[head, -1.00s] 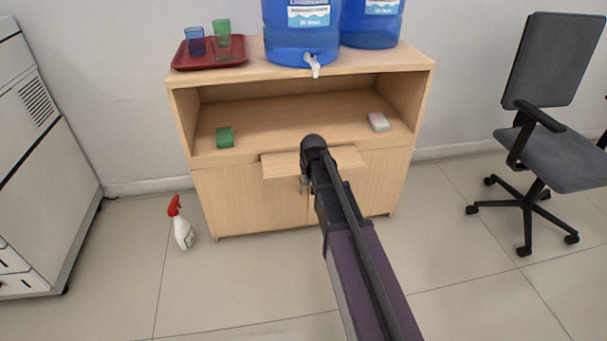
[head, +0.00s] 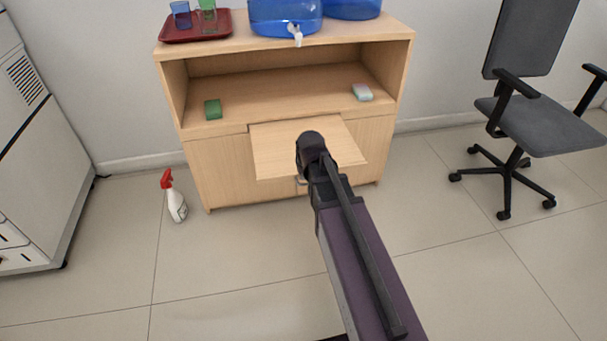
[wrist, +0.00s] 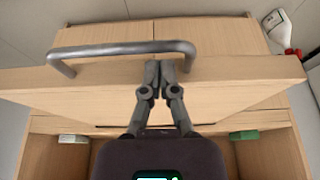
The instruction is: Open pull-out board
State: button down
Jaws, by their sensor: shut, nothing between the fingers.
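The pull-out board (head: 275,148) is a pale wooden panel that stands well out from the front of the wooden cabinet. In the wrist view the board (wrist: 85,103) fills the middle, with a grey metal bar handle (wrist: 110,49) on its front edge. My gripper (wrist: 158,66) is shut and empty, its fingertips together at the board's front edge, near the right part of the handle and seemingly inside its loop. I cannot tell whether they touch the bar. In the head view my arm hides part of the board and the handle.
The cabinet (head: 228,160) has an open shelf with a green block (head: 212,109) and a pale block (head: 362,92). On top are a red tray (head: 222,33) with cups and blue water jugs (head: 272,18). A spray bottle (head: 174,200) and office chair (head: 545,125) flank it; the front floor is clear.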

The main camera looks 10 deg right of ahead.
jog(key=shift+r, duration=0.1)
jog(key=p+v, duration=0.9)
jog(key=shift+s+r, duration=0.15)
jog(key=shift+r, duration=0.2)
dwell(0.5)
dwell(0.6)
jog(key=s+f+g, duration=0.1)
jog(key=s+g, duration=0.3)
jog(key=s, duration=0.8)
notch_tip(320, 180, up, 32)
jog(key=p, duration=3.2)
jog(key=shift+s+a+p, duration=0.15)
jog(key=shift+s+p, duration=0.15)
jog(key=shift+p, duration=0.05)
